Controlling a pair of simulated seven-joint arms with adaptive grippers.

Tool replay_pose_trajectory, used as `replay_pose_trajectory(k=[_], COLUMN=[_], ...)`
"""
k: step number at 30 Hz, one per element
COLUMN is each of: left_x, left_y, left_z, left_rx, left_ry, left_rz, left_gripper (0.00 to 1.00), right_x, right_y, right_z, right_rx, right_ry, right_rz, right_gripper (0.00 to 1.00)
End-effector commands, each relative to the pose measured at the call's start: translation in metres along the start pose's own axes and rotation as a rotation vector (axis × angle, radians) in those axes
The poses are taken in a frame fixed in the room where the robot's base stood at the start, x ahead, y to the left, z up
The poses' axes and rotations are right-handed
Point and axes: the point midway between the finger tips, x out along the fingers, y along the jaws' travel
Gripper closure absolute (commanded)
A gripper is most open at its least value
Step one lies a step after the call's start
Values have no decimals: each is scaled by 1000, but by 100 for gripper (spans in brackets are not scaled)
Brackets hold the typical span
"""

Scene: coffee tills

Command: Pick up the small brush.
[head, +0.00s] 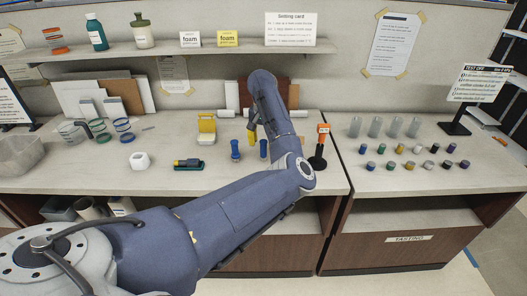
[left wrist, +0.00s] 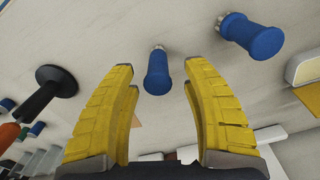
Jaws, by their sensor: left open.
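Two blue upright pieces that look like brushes with pale tips stand on the counter. The smaller, slimmer one, which I take for the small brush (head: 263,149), is on the right in the head view. In the left wrist view the small brush (left wrist: 158,74) shows between my fingertips, touching neither; depth is hard to tell. The larger blue one (head: 235,150) stands to its left, and in the left wrist view (left wrist: 252,36) it lies outside the right-hand finger. My left gripper (head: 252,134), with yellow fingers, is open and empty. My right gripper is not in view.
An orange-topped black tool (head: 318,148) stands right of the small brush. A yellow-and-white box (head: 206,129) is behind left, a dark green-blue item (head: 188,164) lies front left, and a white block (head: 140,161) is farther left. Several cups and small pots fill the right counter.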

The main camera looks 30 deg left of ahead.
Motion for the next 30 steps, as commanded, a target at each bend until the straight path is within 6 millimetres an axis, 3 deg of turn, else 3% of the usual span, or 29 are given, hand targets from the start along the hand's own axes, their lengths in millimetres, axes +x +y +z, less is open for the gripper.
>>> replay_pose_trajectory(k=[10, 22, 30], left_x=[40, 46, 45], left_y=[2, 3, 3], left_z=[1, 1, 1], left_rx=[0, -1, -1], left_ry=[-2, 0, 0], left_rz=[0, 1, 1], left_gripper=[51, 51, 83], right_x=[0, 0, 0], right_y=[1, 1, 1], right_z=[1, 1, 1], right_rx=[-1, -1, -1], right_ry=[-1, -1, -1], right_rz=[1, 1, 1], right_gripper=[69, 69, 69])
